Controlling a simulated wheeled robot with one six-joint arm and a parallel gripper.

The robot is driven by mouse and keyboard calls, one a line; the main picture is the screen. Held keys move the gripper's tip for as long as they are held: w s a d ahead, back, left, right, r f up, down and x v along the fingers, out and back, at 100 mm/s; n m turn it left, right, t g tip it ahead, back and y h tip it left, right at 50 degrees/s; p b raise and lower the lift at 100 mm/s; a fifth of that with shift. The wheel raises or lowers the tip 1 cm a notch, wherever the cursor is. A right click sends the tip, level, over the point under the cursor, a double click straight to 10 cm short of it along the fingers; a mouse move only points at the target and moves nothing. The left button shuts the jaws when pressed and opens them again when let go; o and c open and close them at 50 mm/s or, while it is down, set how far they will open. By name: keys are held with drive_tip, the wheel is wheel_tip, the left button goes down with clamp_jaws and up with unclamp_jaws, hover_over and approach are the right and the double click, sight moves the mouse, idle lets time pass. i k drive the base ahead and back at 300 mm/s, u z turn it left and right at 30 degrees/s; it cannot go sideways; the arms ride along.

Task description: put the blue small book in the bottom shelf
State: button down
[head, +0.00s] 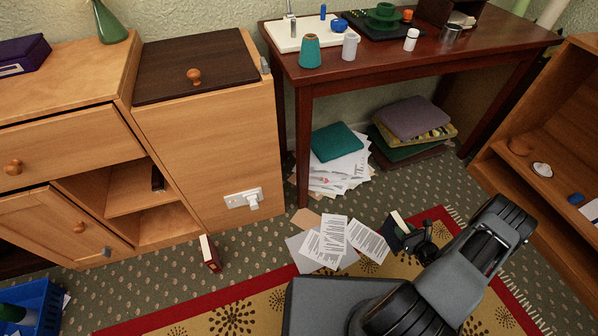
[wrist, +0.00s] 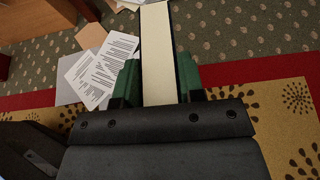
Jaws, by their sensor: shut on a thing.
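My gripper (head: 408,232) is low over the rug at the right of the head view, shut on a small book (head: 388,236) with a dark, bluish cover and pale page edges. In the wrist view the book's cream page block (wrist: 157,55) stands between the two green-padded fingers (wrist: 157,85). Its cover faces are mostly hidden there. The left cabinet has open compartments: an upper shelf (head: 128,199) with a thin dark item (head: 157,179) standing on it, and a bottom shelf (head: 168,226) that looks bare. My gripper is well to the right of this cabinet.
A dark red book (head: 210,254) stands on the carpet before the cabinet. Loose papers (head: 325,240) lie between it and my gripper. A desk (head: 420,62) stands behind, with stacked cushions (head: 414,118) beneath. An open wooden shelf unit (head: 560,130) stands right, a blue crate (head: 40,300) at lower left.

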sight(159, 226)
drive_tip(key=u, duration=3.15)
drive_tip(key=i, duration=0.25)
drive_tip(key=u, duration=0.05)
